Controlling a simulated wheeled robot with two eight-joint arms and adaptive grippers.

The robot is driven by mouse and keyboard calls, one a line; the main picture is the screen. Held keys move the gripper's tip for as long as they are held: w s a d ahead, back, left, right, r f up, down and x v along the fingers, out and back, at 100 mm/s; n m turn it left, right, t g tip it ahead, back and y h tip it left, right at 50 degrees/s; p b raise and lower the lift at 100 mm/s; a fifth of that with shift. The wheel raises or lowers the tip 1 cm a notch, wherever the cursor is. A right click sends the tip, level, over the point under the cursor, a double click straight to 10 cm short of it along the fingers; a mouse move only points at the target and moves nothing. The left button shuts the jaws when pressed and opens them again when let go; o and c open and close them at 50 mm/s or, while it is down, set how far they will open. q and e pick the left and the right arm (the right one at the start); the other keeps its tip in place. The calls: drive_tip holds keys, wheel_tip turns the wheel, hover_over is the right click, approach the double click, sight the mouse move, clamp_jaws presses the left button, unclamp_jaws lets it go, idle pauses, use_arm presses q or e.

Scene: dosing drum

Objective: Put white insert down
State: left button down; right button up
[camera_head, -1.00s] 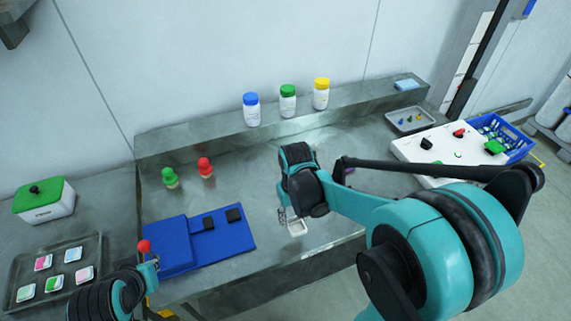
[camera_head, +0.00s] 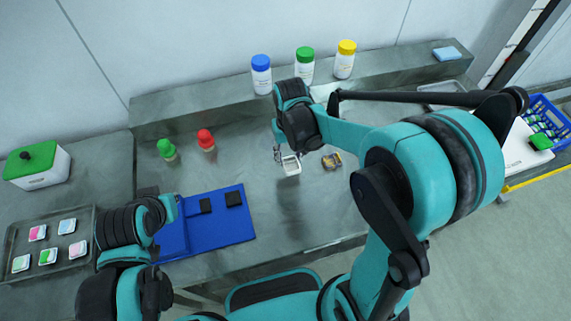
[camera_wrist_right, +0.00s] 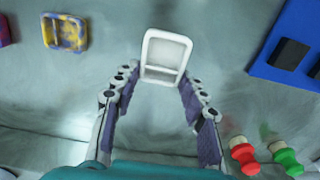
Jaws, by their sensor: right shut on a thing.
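The white insert (camera_head: 291,166) is a small rectangular tray with a raised divider. My right gripper (camera_head: 283,155) is shut on it over the middle of the counter. A shadow shows below it on the counter, so it seems held above the surface. In the right wrist view the insert (camera_wrist_right: 166,50) sits at the tips of my right gripper (camera_wrist_right: 162,80), between both fingers. My left arm's end (camera_head: 165,212) is at the left, beside the blue mat; its fingers are not clear to see.
A yellow and purple piece (camera_head: 332,160) lies right of the insert. A blue mat (camera_head: 225,228) with black blocks lies at left. Green (camera_head: 166,148) and red (camera_head: 206,140) knobs stand behind it. Bottles (camera_head: 262,75) stand on the back ledge. Bare counter surrounds the insert.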

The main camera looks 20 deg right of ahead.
sight(285, 162)
drive_tip(key=shift+w+a+f, duration=0.45)
drive_tip(key=shift+w+a, duration=0.05)
drive_tip(key=shift+f+b, duration=0.9)
drive_tip(key=shift+f, duration=1.1)
drive_tip(key=shift+f, duration=0.1)
drive_tip(key=o, duration=1.2)
